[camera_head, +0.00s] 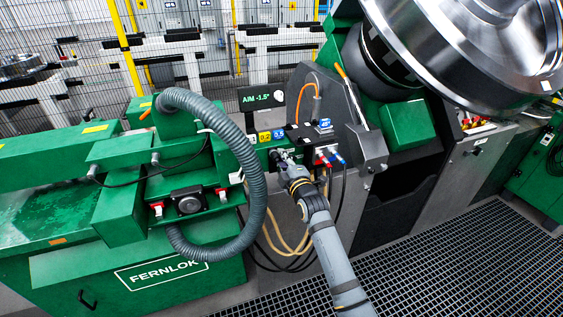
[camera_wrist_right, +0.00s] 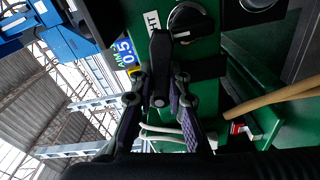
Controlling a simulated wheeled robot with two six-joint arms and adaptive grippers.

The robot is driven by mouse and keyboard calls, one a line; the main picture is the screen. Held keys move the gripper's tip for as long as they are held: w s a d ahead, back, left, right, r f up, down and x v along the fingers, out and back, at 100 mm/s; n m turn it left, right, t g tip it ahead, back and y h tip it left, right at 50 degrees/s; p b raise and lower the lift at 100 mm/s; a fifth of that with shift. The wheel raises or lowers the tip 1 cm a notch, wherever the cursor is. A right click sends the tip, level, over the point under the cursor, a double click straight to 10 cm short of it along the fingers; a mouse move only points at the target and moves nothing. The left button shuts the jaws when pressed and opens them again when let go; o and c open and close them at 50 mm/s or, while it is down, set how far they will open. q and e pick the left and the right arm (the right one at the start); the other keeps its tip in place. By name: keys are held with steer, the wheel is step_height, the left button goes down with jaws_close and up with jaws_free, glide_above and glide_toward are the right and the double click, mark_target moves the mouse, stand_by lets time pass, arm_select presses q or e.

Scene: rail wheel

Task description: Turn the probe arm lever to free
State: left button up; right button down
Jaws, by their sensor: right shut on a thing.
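My right gripper (camera_head: 287,164) reaches up to the front of the green control panel (camera_head: 262,143) in the head view. In the wrist view my right gripper (camera_wrist_right: 158,88) has a finger on each side of a dark lever (camera_wrist_right: 160,52) and is shut on it. The lever stands out from the green panel; its lettering for free or other positions cannot be read. A round black knob (camera_wrist_right: 187,20) sits beside the lever in the wrist view. In the head view the gripper and wrist hide the lever. My left gripper is not in view.
A thick grey hose (camera_head: 262,190) loops left of my right arm. Tan cables (camera_head: 290,243) and red and blue connectors (camera_head: 328,158) hang near the wrist. A large shiny wheel (camera_head: 470,50) is at upper right. The floor grating (camera_head: 470,260) is clear.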

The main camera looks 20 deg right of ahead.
steer(key=shift+r+n, duration=0.15)
steer(key=shift+n, duration=1.35)
steer(key=c, duration=1.3)
jaws_free()
steer(key=shift+r, duration=0.1)
steer(key=shift+s, duration=0.1)
steer(key=s, duration=1.1)
steer(key=shift+s+d, duration=0.25)
steer(key=shift+s, duration=0.15)
